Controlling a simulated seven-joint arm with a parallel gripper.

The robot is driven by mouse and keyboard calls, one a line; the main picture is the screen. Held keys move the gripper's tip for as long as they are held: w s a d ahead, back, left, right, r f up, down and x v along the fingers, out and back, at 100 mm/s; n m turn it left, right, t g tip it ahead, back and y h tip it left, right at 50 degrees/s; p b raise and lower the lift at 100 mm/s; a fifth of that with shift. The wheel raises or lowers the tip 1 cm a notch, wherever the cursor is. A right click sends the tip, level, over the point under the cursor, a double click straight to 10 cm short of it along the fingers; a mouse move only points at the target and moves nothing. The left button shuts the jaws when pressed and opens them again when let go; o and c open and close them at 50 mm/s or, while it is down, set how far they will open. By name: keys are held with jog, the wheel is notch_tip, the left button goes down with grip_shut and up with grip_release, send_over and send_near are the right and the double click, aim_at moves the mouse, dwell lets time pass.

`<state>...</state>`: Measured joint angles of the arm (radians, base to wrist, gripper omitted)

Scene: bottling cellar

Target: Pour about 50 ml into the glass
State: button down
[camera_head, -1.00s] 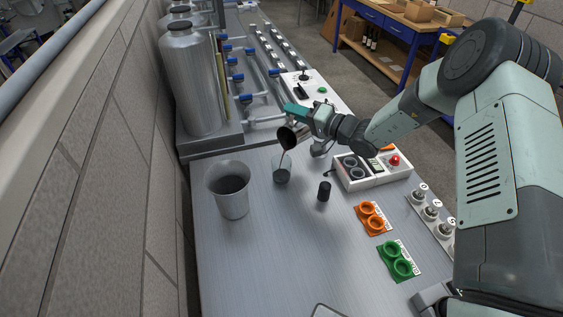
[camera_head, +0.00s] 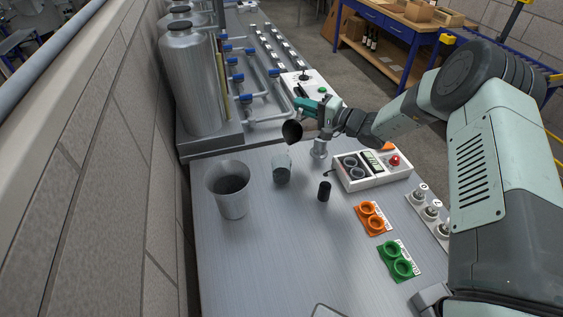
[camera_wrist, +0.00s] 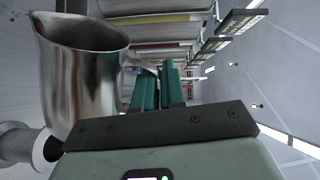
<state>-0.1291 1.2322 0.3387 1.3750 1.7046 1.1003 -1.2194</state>
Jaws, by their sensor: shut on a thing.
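My gripper (camera_head: 312,105) is shut on the handle of a metal pitcher (camera_head: 292,131), above and to the right of the glass. In the wrist view, the teal fingers (camera_wrist: 159,88) close on the handle of the steel pitcher (camera_wrist: 82,80). The pitcher's dark opening shows in the head view, and it is tilted toward the glass. The clear glass (camera_head: 281,170) stands upright on the steel bench, with dark liquid in its lower part. No clear stream joins pitcher and glass. The liquid level inside the pitcher is not visible.
A small black cylinder (camera_head: 324,191) and a white control box (camera_head: 370,168) are to the right. Orange (camera_head: 371,218) and green (camera_head: 396,261) ring holders sit farther right.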

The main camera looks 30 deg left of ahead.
jog(key=shift+w+m, duration=0.25)
jog(key=shift+m, duration=0.05)
jog(key=shift+w+d+f+m, duration=0.1)
jog(key=shift+w+f+m, duration=0.45)
jog(key=shift+m, duration=0.25)
jog(key=shift+s, duration=0.1)
dwell(1.1)
jog(key=w+m, duration=0.2)
jog(key=m, duration=0.1)
jog(key=shift+w+d+f, duration=0.1)
jog(key=shift+w+d, duration=0.05)
jog(key=shift+d, duration=0.05)
jog(key=w+f+m, duration=0.1)
jog(key=w+m, duration=0.5)
jog(key=m, duration=0.1)
jog(key=shift+w+d+f+m+y, duration=0.3)
jog(key=shift+w+f+m, duration=0.05)
jog(key=shift+m, duration=0.05)
